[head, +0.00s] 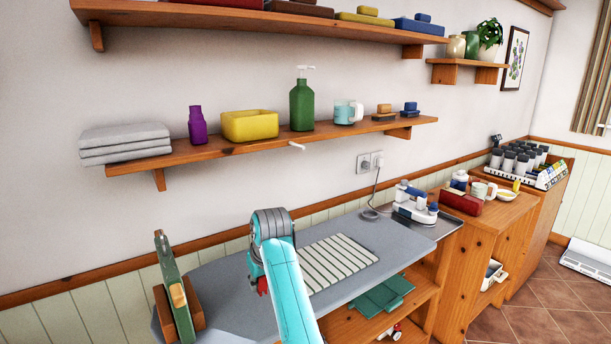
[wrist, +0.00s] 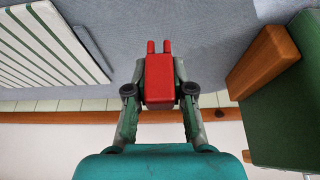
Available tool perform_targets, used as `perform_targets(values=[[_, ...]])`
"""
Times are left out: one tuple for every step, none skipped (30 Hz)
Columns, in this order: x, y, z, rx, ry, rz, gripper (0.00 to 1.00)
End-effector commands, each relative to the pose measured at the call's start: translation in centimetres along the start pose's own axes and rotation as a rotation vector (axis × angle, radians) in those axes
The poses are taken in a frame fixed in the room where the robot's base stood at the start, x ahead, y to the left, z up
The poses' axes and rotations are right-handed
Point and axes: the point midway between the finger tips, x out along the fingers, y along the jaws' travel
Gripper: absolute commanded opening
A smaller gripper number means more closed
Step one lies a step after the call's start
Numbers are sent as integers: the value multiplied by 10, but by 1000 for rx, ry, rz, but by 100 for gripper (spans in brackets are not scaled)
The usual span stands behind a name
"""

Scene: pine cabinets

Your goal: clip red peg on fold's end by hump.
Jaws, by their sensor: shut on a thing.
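My gripper (wrist: 160,88) is shut on a red peg (wrist: 159,76), whose two prongs point away from the gripper in the wrist view. In the head view a small red part of the peg (head: 262,286) shows beside my teal arm, above the grey worktop. A white cloth with dark green stripes (head: 338,263) lies flat on the worktop, right of my gripper; it also shows at upper left in the wrist view (wrist: 45,45). The peg is apart from the cloth.
A tall green panel (head: 172,285) with a wooden block (head: 160,310) stands left of my gripper, close by in the wrist view (wrist: 290,125). An iron-like appliance (head: 415,203) stands at the worktop's right end. A loaded shelf (head: 230,147) runs above.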

Motion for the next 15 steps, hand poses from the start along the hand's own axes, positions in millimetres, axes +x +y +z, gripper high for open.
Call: perform_targets(values=[[0, 0, 0, 0, 0, 0, 0], [0, 0, 0, 0, 0, 0, 0], [0, 0, 0, 0, 0, 0, 0], [0, 0, 0, 0, 0, 0, 0], [0, 0, 0, 0, 0, 0, 0], [0, 0, 0, 0, 0, 0, 0], [0, 0, 0, 0, 0, 0, 0], [0, 0, 0, 0, 0, 0, 0], [-1, 0, 0, 0, 0, 0, 0], [-1, 0, -1, 0, 0, 0, 0], [-2, 0, -1, 0, 1, 0, 0], [-4, 0, -2, 0, 1, 0, 0], [-6, 0, -3, 0, 1, 0, 0], [-8, 0, -4, 0, 1, 0, 0], [-10, 0, -5, 0, 1, 0, 0]])
